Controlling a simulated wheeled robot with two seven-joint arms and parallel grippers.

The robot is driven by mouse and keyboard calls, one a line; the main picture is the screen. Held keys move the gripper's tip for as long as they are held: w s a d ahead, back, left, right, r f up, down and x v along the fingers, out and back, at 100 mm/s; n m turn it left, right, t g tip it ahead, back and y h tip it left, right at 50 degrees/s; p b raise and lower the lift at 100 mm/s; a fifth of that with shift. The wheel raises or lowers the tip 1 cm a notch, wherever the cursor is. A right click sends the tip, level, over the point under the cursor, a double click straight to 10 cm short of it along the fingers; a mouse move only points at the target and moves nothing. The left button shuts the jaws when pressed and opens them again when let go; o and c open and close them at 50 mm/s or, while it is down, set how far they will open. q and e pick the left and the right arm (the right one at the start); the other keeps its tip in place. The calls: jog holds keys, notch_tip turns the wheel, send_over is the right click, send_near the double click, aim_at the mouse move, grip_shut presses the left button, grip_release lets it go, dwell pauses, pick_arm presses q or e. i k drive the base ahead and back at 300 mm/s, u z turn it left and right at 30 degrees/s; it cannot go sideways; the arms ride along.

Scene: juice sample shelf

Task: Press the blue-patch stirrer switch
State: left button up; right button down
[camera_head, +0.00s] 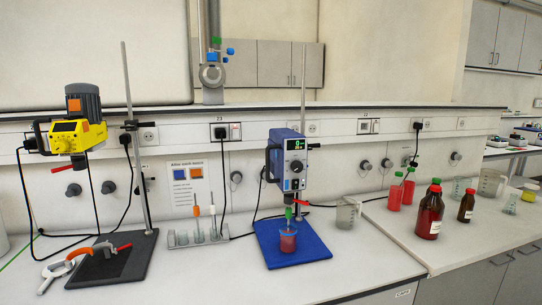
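A blue overhead stirrer (277,160) hangs on a stand with a blue base plate (312,252), right of the picture's middle. Its front panel (296,167) has a small display with a green digit, a round dark knob and smaller controls; which one is the switch is too small to tell. A beaker of red liquid (288,242) stands on the base under the stirrer. A yellow stirrer (70,137) with orange patches is on a black-based stand at the left. A wall sign (190,185) bears a blue and an orange square. Neither gripper shows.
A rack with several tubes (198,238) stands between the two stands. Clamps (72,262) lie at the front left. An empty beaker (348,213) and brown bottles (429,212) stand to the right. The bench front before the blue base is clear.

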aim_at(296, 182)
jog(key=u, duration=0.55)
jog(key=k, duration=0.65)
jog(key=u, duration=0.65)
jog(key=i, duration=1.4)
jog(key=z, duration=0.65)
